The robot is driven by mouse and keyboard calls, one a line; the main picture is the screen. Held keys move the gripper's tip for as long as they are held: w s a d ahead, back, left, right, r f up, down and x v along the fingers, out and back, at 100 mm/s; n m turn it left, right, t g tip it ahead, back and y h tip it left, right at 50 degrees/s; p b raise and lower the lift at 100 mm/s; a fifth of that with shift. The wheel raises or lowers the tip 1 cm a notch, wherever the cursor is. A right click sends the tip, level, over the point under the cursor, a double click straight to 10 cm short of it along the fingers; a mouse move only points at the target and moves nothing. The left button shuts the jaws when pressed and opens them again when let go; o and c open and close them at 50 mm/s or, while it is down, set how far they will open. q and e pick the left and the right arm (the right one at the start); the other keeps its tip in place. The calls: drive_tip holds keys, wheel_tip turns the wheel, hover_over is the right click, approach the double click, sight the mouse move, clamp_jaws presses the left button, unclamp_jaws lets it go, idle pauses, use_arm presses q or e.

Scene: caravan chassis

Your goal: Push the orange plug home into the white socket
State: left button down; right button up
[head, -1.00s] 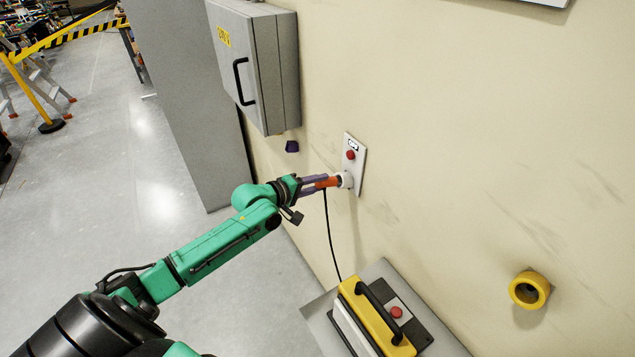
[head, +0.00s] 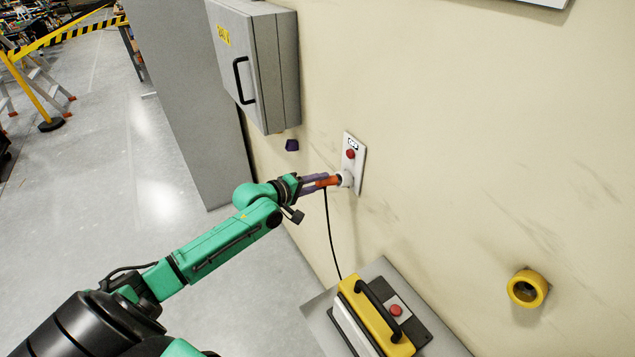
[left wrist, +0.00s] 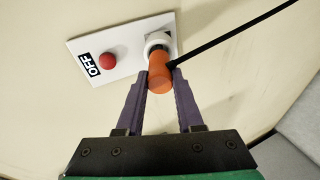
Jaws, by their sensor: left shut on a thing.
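The orange plug (head: 328,182) is between the purple fingers of my left gripper (head: 322,181), which is shut on it. It also shows in the left wrist view (left wrist: 159,76), with a black cable running off it. The white socket (head: 346,179) sits at the lower end of a white plate on the beige wall; it also shows in the left wrist view (left wrist: 158,41). The plug's front end is at the socket's mouth, lined up with it. How deep it sits cannot be told. My right gripper is not in view.
The plate carries a red button (head: 351,154) and an OFF label (left wrist: 89,65). A grey cabinet (head: 262,65) hangs upper left on the wall. A yellow and black device (head: 375,318) stands below on a grey surface. A yellow ring (head: 528,288) is on the wall at right.

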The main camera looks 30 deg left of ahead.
sight(326, 182)
use_arm(q)
drive_tip(key=shift+d+b+x, duration=0.25)
drive_tip(key=shift+b+x, duration=0.65)
drive_tip(key=shift+x, duration=1.15)
drive_tip(key=shift+c, duration=2.3)
unclamp_jaws()
drive_tip(key=shift+s, duration=0.15)
drive_tip(key=shift+s+a, duration=0.2)
drive_tip(key=shift+s, duration=0.3)
drive_tip(key=b+v, duration=0.1)
drive_tip(key=v, duration=1.2)
drive_tip(key=shift+s+r, duration=0.25)
